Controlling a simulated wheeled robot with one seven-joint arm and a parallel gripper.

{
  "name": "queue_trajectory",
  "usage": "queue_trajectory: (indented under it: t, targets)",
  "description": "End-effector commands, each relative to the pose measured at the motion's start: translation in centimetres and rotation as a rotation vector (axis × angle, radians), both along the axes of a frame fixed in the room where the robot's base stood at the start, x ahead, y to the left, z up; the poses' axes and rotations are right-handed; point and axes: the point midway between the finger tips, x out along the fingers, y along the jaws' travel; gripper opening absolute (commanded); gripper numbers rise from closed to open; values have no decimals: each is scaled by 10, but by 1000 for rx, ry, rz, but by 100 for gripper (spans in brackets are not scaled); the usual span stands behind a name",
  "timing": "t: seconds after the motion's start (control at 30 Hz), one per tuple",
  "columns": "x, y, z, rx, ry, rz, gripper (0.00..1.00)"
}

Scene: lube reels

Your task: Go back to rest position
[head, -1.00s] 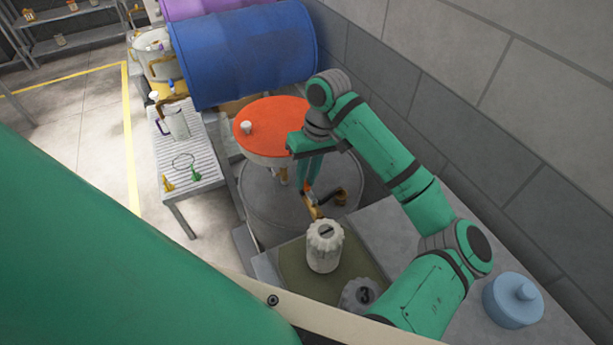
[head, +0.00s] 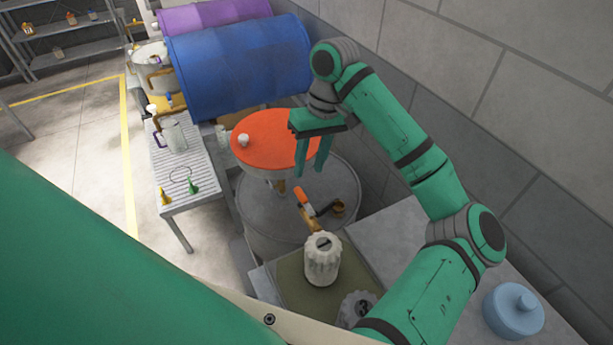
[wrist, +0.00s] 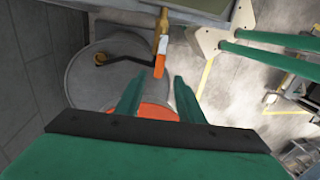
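My gripper (head: 313,172) is open and empty, with its two green fingers pointing down and apart. In the head view it hangs in front of the round orange disc (head: 268,140), above the grey drum top (head: 275,208). A crank with an orange handle (head: 304,197) lies below the fingertips, apart from them. In the wrist view the fingers (wrist: 158,92) also show a gap between them, and the orange handle (wrist: 160,52) is beyond them.
A white ridged container (head: 322,260) stands on a tray in front of the drum. A light blue pot (head: 513,310) is at the right. A blue barrel (head: 240,65) lies behind the disc. A slatted bench (head: 183,178) is at the left. A block wall (head: 480,80) runs along the right.

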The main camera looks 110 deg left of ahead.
Motion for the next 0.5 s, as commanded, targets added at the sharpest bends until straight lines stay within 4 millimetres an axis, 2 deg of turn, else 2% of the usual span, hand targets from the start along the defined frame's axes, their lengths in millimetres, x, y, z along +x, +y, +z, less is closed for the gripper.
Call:
queue_trajectory:
  t: [0.2,0.5]
  targets:
    - [2,2,15,0,0,0,35]
    - [2,2,17,-1,1,1,35]
